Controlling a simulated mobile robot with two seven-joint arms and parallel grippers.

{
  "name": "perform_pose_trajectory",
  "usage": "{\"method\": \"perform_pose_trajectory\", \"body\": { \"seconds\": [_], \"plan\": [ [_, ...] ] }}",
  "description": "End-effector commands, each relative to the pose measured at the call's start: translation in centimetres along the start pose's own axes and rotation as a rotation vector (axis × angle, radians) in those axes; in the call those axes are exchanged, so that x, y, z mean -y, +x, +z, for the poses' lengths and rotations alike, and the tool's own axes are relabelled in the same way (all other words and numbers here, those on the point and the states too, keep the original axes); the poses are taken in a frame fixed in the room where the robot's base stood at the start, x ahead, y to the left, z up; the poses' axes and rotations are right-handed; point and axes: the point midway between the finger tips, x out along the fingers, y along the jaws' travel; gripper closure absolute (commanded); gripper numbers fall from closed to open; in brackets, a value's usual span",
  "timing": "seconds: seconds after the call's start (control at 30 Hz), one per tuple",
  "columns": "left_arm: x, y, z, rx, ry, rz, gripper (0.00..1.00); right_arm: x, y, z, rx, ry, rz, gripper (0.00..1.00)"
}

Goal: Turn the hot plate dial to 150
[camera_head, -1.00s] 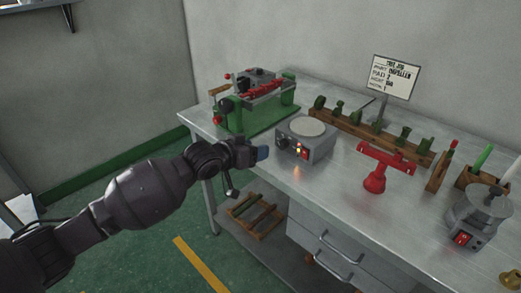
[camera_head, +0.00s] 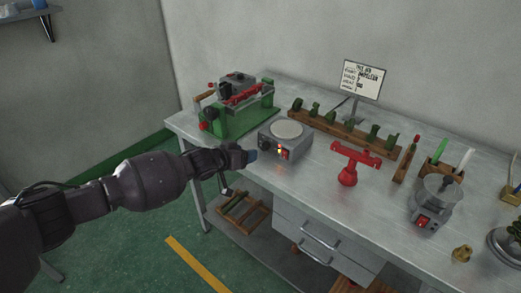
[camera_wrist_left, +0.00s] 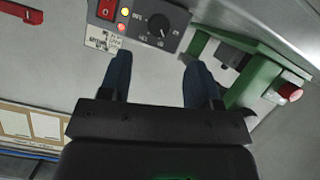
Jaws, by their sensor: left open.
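The hot plate (camera_head: 285,142) is a grey box with a pale round top, standing near the front edge of the metal bench. Its front carries a red switch and small lit lamps. In the left wrist view the black dial (camera_wrist_left: 159,25) shows on the grey panel, with a red switch (camera_wrist_left: 107,9) beside it. My left gripper (camera_head: 250,156) is in front of the hot plate's left side. In the left wrist view its two blue fingers (camera_wrist_left: 158,75) are open and empty, apart from the dial, which lies ahead between their lines. The dial's setting is too small to read.
A green machine (camera_head: 237,108) stands left of the hot plate. A red stand (camera_head: 348,172), a wooden rack (camera_head: 340,130) of green pieces and a grey pot (camera_head: 432,200) stand to the right. A sign (camera_head: 362,79) is behind. Drawers (camera_head: 310,235) are below.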

Motion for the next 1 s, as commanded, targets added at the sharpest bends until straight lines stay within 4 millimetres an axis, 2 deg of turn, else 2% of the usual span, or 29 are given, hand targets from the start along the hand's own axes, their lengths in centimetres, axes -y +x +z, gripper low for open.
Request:
{"method": "perform_pose_trajectory", "body": {
  "seconds": [0.3, 0.5, 0.7, 1.0],
  "plan": [
    [0.0, 5.2, 0.4, 0.003, 0.0, 0.001, 0.43, 0.4, 1.0, 1.8, 0.017, 0.005, -0.003, 0.42],
    [0.0, 7.5, 0.3, 0.002, -0.001, 0.001, 0.43, 0.5, 1.2, 2.6, 0.032, 0.005, -0.004, 0.42],
    [0.0, 8.4, 0.1, 0.001, 0.001, 0.0, 0.43, 0.5, 1.3, 2.7, 0.031, 0.002, -0.005, 0.42],
    [-0.1, 8.5, 0.0, 0.0, 0.001, 0.001, 0.43, 0.4, 1.3, 2.3, 0.023, -0.005, -0.006, 0.42]
  ]
}}
